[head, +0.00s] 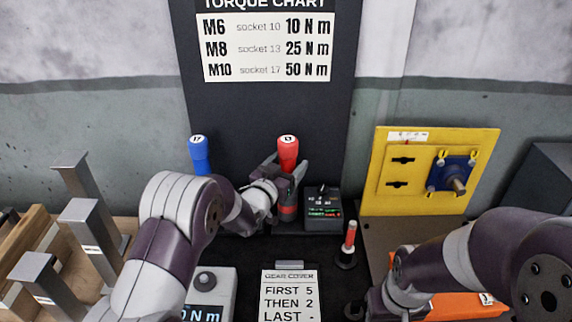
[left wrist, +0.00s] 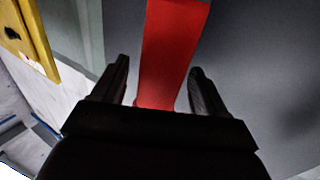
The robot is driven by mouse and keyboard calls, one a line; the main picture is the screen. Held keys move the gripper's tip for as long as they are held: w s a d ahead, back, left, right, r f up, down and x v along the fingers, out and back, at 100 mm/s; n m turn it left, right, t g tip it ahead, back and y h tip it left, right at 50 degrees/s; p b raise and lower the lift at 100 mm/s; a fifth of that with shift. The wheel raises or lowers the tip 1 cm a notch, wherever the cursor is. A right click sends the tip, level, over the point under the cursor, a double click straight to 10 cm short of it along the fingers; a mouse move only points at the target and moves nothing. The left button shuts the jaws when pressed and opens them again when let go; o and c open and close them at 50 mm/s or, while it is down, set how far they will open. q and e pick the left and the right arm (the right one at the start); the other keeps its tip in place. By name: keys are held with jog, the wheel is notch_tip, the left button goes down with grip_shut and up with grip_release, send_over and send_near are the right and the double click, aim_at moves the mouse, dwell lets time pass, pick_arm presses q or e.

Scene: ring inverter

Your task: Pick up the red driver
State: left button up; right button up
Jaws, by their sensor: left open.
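The red driver (head: 288,151) stands upright at the back of the bench in the head view, in front of the dark chart panel. My left gripper (head: 284,172) is at its shaft, with the fingers around it. In the left wrist view the red driver (left wrist: 170,55) runs between the two open fingers of my left gripper (left wrist: 160,88), with a gap showing on each side. The driver's lower part is partly hidden by the gripper. My right arm is at the lower right of the head view; its fingertips cannot be made out clearly.
A blue driver (head: 199,155) stands to the left. A small black box with a lit display (head: 323,210) is right beside the red driver's base. A yellow panel (head: 421,168) stands at the right. Grey metal posts (head: 92,222) are at the left.

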pick_arm(q)
jog(key=shift+w+d, duration=0.45)
jog(key=shift+w, duration=0.15)
jog(key=shift+w+f, duration=0.1)
jog(key=shift+w, duration=0.25)
jog(key=shift+s, duration=0.15)
jog(key=c, duration=1)
jog(key=shift+r, duration=0.2)
jog(key=shift+c, duration=1.2)
